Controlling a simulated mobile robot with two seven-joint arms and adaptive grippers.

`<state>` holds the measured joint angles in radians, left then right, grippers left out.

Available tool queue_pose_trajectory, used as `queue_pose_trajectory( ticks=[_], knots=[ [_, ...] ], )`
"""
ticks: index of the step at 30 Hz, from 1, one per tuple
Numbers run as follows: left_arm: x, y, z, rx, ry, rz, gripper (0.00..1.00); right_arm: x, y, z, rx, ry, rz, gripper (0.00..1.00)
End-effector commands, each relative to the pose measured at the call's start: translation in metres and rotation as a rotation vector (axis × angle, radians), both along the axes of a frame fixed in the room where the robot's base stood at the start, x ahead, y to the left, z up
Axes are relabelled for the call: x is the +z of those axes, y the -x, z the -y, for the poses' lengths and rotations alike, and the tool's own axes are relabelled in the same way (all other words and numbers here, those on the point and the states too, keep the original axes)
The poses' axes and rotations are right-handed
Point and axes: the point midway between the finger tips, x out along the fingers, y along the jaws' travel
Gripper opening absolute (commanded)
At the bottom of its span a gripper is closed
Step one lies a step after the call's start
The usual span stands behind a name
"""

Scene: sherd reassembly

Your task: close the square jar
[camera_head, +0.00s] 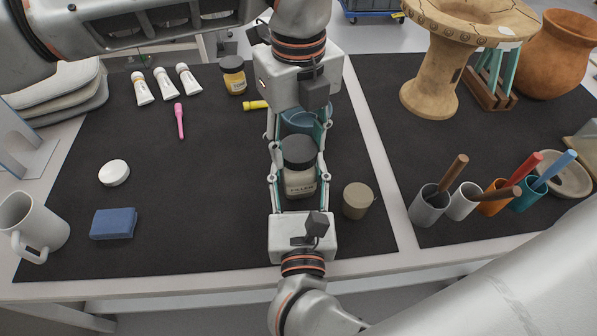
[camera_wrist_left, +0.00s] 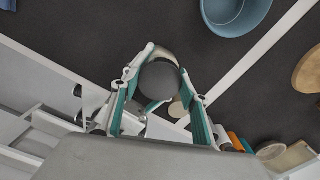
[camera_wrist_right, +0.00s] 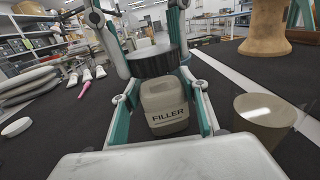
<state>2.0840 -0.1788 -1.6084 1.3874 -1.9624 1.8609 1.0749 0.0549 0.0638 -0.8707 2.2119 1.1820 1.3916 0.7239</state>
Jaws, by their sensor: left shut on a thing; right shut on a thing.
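The square jar (camera_head: 300,184), pale with a FILLER label, stands on the dark mat between the fingers of my right gripper (camera_head: 299,180). It also shows in the right wrist view (camera_wrist_right: 165,108). Its round black lid (camera_head: 299,153) is right above the jar's top, between the fingers of my left gripper (camera_head: 298,148). The lid also shows in the left wrist view (camera_wrist_left: 159,80) and, slightly left of the jar's middle, in the right wrist view (camera_wrist_right: 152,63). Both grippers are shut on their things. The lid hides the jar's mouth; I cannot tell whether it is seated.
A beige round container (camera_head: 358,200) stands close right of the jar. A blue bowl (camera_head: 297,121) is behind, partly under my left gripper. Tool cups (camera_head: 429,207) and a clay stand (camera_head: 437,80) are right.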

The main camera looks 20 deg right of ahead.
Motion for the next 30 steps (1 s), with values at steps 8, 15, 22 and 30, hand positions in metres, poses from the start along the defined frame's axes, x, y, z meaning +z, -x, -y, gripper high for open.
queue_pose_trajectory(
  ticks=[8,15,22,30],
  knots=[
    [0.0001,-0.0005,-0.0001,-0.252,0.0,0.002,0.19,0.0004,0.0,0.0,0.0,0.0,0.001,0.0],
    [-0.0004,-0.0001,-0.0001,-0.294,-0.001,0.0,0.19,0.0004,0.0,0.0,0.0,0.0,0.001,0.0],
    [-0.0003,-0.0001,-0.0001,-0.293,0.0,0.0,0.61,0.0004,0.0,0.0,0.0,0.0,0.001,0.0],
    [0.0001,0.0,0.0,-0.292,0.0,0.0,0.61,0.0004,0.0,0.0,0.0,0.0,0.001,0.0]
  ],
)
